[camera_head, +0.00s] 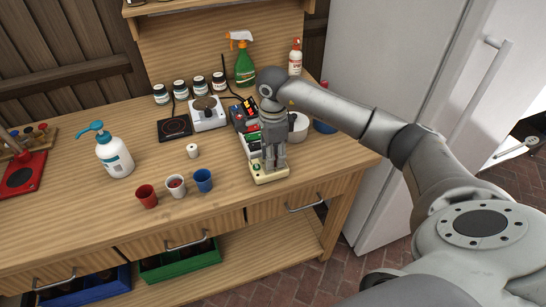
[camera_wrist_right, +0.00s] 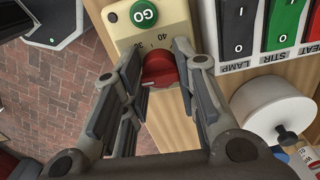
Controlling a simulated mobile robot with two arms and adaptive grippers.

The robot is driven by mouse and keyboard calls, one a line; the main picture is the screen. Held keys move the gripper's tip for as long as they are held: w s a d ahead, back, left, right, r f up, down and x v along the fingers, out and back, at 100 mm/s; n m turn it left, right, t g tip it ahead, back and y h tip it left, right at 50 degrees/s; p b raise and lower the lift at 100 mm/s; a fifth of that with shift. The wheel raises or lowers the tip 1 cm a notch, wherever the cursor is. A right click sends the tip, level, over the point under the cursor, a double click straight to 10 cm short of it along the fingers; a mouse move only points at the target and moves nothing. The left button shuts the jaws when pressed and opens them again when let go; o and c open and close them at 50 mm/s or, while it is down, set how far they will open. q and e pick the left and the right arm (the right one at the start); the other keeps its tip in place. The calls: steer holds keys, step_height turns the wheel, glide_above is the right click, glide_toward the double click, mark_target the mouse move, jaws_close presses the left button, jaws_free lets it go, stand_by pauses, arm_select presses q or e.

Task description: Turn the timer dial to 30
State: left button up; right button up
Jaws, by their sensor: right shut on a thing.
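The timer is a cream box (camera_head: 264,176) near the front right edge of the wooden bench. In the right wrist view the box (camera_wrist_right: 178,18) shows a green GO button (camera_wrist_right: 144,13) and a red dial (camera_wrist_right: 159,70) with printed numbers, 40 and 30 among them, beside it. My right gripper (camera_head: 268,168) points down over the box, and in the wrist view its fingers (camera_wrist_right: 160,82) are shut on the red dial, one on each side. The dial's pointer and exact setting are partly hidden by the fingers. My left gripper is not in view.
A switch panel with LAMP and STIR switches (camera_wrist_right: 284,24) lies right beside the timer. A white round container (camera_head: 299,126) stands to its right. Red, white and blue cups (camera_head: 203,181) stand to the left, with a pump bottle (camera_head: 114,155) farther left.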

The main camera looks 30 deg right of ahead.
steer(key=m+b, duration=0.1)
steer(key=m, duration=0.2)
steer(key=shift+m, duration=1.5)
steer(key=o, duration=1.1)
steer(key=shift+c, duration=0.2)
step_height(320, 180, up, 12)
